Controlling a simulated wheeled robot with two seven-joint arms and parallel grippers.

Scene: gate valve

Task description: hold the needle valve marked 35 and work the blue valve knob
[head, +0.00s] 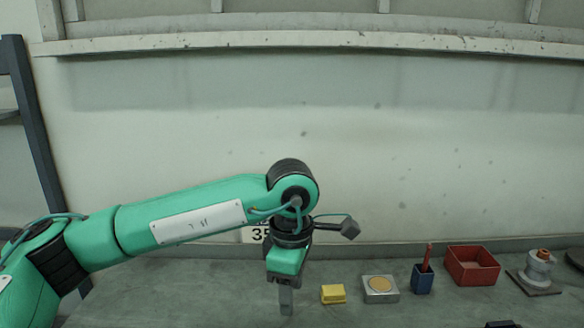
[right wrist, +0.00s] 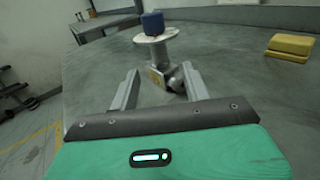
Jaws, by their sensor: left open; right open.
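In the right wrist view, a grey metal valve with a blue knob (right wrist: 152,22) on top of a round flange (right wrist: 156,46) stands on the table. My right gripper (right wrist: 160,72) is open, its two fingers pointing toward the valve's lower body (right wrist: 165,78); I cannot tell whether they touch it. In the head view, my left gripper (head: 286,300) points down over the table; its jaws are open, seen nearly edge-on. A white card marked 35 (head: 257,235) is partly hidden behind my left arm. The blue knob does not show in the head view.
On the table (head: 190,295), right of my left gripper, stand a yellow block (head: 332,293), a grey block with a tan disc (head: 380,288), a blue cup (head: 422,279) with a red stick, a red tray (head: 472,265) and a grey fitting with an orange top (head: 540,268). A wall is behind.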

